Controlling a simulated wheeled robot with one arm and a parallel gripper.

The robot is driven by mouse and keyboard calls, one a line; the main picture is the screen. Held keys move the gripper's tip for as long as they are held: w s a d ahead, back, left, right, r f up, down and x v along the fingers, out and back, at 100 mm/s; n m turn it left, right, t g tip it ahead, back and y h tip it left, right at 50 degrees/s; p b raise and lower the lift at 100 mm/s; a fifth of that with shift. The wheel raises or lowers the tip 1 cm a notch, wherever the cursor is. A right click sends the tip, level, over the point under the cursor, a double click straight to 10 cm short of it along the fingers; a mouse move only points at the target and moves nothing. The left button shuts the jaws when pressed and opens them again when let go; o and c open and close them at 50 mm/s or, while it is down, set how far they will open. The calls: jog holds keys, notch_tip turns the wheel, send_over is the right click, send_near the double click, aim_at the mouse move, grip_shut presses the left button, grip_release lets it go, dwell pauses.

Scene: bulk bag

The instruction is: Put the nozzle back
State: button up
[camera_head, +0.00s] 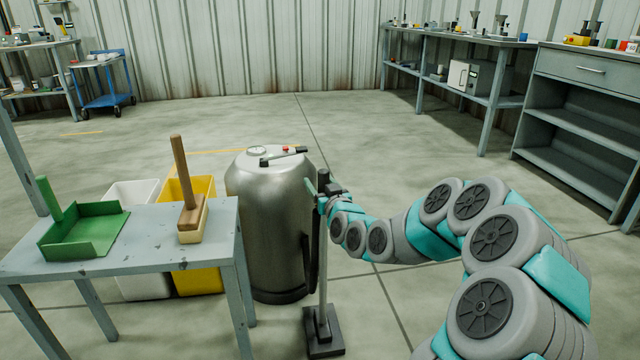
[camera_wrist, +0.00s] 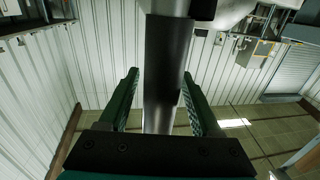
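A slim grey post (camera_head: 322,265) on a dark square base stands just right of the steel tank (camera_head: 268,225). A dark upright piece (camera_head: 324,180) is at its top; I cannot tell surely whether this is the nozzle. My gripper (camera_head: 320,196) is at the post's top, its fingers pointing left. In the wrist view, its two green fingers (camera_wrist: 162,75) are apart, with a grey tube with a dark sleeve (camera_wrist: 166,52) between or just beyond them. Narrow gaps show on both sides of the tube. My arm hides part of the post's top.
A grey table (camera_head: 130,240) at left holds a green dustpan (camera_head: 85,232) and a wooden-handled brush (camera_head: 190,205). White and yellow bins stand behind it.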

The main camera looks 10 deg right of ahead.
jog(key=shift+r, duration=0.2)
jog(key=s+d+b, duration=0.2)
jog(key=s+b, duration=0.5)
jog(key=s, duration=0.4)
jog(key=shift+s, duration=0.35)
jog(key=shift+s+a+f, duration=0.1)
